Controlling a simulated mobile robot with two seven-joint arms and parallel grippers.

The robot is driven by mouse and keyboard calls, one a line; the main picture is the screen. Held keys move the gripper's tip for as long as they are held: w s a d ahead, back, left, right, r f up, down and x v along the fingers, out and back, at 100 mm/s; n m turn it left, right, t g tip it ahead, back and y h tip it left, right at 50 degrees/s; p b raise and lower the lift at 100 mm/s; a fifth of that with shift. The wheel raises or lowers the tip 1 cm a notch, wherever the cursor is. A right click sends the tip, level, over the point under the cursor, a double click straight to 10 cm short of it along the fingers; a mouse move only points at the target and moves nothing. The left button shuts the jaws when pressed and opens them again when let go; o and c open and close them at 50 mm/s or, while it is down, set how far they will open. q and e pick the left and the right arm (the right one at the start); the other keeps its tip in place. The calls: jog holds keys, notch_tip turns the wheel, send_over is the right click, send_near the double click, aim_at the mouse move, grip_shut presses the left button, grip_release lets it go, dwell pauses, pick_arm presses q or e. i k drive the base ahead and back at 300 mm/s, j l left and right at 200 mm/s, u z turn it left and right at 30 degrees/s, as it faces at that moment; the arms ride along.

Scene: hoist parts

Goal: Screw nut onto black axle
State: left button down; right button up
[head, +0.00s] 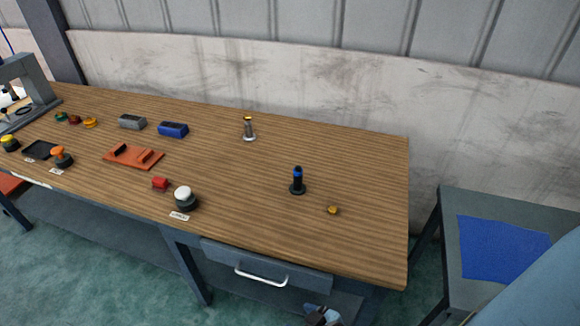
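The black axle (298,182) stands upright on its round black base on the right part of the wooden table. A blue band sits around it near the top. A small brass-coloured piece (333,210), which looks like the nut, lies on the table to the right of the axle and nearer the front edge, apart from it. A dark gripper-like part (322,316), probably my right gripper, shows at the bottom edge, below the tabletop and well away from both. It is cut off, so its fingers are not clear. My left gripper is not in view.
A metal post with a yellow top (249,129) stands behind the axle. The table (360,160) is clear around the axle.

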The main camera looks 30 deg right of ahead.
aim_at(296, 187)
jog(key=z, duration=1.35)
